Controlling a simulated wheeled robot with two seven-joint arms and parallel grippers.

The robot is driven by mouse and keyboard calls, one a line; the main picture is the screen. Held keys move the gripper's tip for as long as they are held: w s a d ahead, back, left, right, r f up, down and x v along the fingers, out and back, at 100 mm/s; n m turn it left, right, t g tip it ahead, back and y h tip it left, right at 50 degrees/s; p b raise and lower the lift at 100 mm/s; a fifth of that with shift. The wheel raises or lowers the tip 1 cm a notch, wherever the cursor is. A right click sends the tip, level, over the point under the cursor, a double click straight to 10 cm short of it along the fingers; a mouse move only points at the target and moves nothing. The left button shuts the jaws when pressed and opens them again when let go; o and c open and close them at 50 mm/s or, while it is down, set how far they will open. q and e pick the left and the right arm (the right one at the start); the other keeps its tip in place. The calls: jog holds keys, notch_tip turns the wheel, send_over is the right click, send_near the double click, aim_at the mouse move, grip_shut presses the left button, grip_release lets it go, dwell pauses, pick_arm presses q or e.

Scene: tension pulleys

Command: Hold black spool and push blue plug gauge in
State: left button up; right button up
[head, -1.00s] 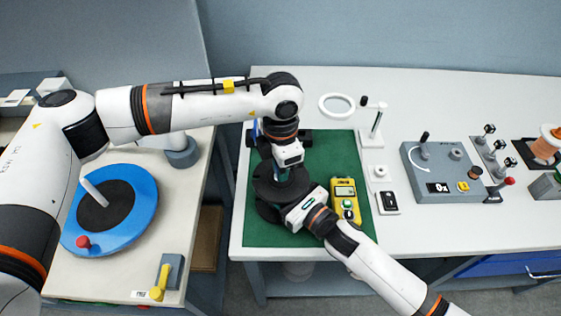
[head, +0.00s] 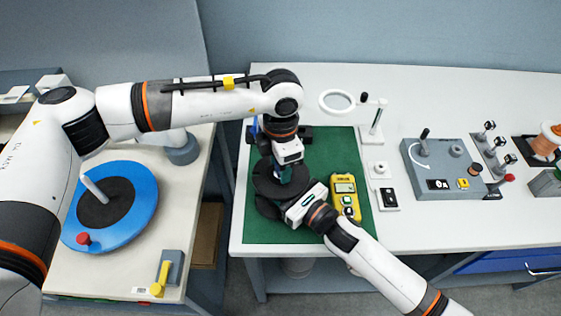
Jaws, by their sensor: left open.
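The black spool (head: 265,187) sits on the green mat (head: 332,150); its round black flange shows, with a dark part below it. My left gripper (head: 285,172) points down from above at the middle of the spool and is open. A small blue-teal piece (head: 283,174) shows under it at the spool's centre; it looks like the blue plug gauge, mostly hidden by the gripper. How deep it sits I cannot tell. My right gripper (head: 285,212) reaches in from the lower right at the spool's near side; its fingertips are hidden, so its grip cannot be seen.
A yellow handheld meter (head: 345,197) lies just right of the spool. A grey control box (head: 440,168) is further right. The mat's near strip is clear.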

pick_arm(q)
notch_tip(320, 180, up, 12)
dwell(0.5)
pick_arm(e)
jog(key=o, duration=1.2)
